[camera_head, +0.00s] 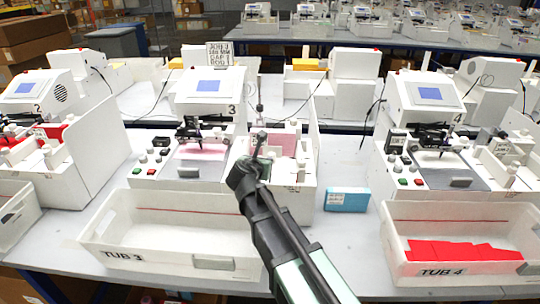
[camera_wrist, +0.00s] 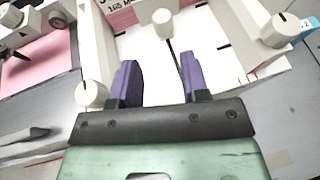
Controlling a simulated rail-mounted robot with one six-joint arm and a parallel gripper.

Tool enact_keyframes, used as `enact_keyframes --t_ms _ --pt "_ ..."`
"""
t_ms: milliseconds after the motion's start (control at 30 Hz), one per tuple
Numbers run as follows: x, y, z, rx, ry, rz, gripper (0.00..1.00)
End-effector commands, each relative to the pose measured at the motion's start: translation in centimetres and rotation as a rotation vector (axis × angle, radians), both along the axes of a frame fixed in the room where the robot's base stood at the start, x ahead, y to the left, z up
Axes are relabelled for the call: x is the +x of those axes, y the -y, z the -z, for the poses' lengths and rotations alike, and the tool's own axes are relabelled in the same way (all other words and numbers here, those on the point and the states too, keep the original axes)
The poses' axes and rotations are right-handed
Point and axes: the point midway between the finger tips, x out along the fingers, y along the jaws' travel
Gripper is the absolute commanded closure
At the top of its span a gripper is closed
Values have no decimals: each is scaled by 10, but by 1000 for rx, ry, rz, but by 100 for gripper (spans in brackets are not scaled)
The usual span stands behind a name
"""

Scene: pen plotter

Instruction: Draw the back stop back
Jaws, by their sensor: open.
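My gripper (camera_head: 258,158) reaches over the white feeder box at the right side of plotter 3 (camera_head: 207,98). In the wrist view, its purple fingers (camera_wrist: 158,62) are apart with nothing between them. A white round-topped post (camera_wrist: 163,22) stands beyond the fingertips, near the middle of the white tray floor (camera_wrist: 222,62), with a dark slot running from it toward me. I cannot tell for certain whether this post belongs to the back stop. A pink paper stack (camera_wrist: 122,14) lies behind it. In the head view my arm partly hides the feeder.
White knobs stand left (camera_wrist: 92,95) and right (camera_wrist: 280,30) of the fingers. The plotter's pink sheet (camera_wrist: 40,55) is further left. Tub 3 (camera_head: 165,245) stands empty in front. A blue box (camera_head: 347,199) sits right of the feeder. Tub 4 (camera_head: 460,225) holds red sheets.

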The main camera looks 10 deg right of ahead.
Motion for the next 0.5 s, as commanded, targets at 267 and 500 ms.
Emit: enact_keyframes --t_ms 267,500 --pt "30 16 19 6 0 6 58" --pt "74 39 39 8 0 7 58"
